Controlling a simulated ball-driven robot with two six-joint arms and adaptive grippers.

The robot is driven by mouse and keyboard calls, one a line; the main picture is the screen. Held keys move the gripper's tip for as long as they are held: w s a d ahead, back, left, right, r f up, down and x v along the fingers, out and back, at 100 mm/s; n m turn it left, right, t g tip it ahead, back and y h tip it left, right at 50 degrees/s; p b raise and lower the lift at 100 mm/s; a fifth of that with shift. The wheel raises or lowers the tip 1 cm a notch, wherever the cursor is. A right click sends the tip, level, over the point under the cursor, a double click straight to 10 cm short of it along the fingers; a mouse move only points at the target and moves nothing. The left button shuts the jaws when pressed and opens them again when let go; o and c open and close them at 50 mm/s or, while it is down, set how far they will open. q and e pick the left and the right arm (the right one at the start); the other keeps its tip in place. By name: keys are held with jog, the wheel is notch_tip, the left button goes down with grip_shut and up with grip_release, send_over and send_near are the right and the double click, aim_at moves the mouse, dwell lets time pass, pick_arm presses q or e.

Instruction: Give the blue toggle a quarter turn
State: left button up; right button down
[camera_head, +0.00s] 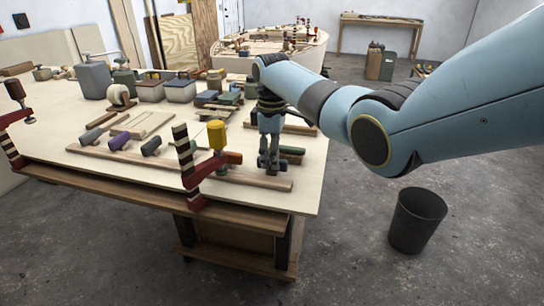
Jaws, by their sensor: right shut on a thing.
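A wooden rail (165,163) lies along the front of the table and carries several toggles. A dark grey toggle (91,136), a purple toggle (119,141) and a dark slate-coloured toggle (151,146) show on its left part. My right gripper (268,166) points straight down at the rail's right part. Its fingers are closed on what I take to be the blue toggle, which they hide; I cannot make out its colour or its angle. My left gripper is not in view.
A red clamp with a yellow handle (217,135) stands at the front edge, left of my right gripper. Another clamp (15,95) is at the left edge. Blocks and boxes (180,90) fill the table's back. A dark bin (417,220) stands on the floor to the right.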

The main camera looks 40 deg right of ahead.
jog(key=n+p, duration=0.2)
jog(key=n, duration=0.1)
jog(key=shift+r+n, duration=0.15)
jog(key=shift+n, duration=0.15)
jog(key=n+p, duration=0.2)
jog(key=n, duration=0.3)
jog(key=n+p, duration=0.1)
jog(key=n, duration=0.4)
jog(key=shift+w+n, duration=0.1)
jog(key=shift+n, duration=1.9)
jog(key=c, duration=1.2)
grip_release()
jog(key=shift+c, duration=0.2)
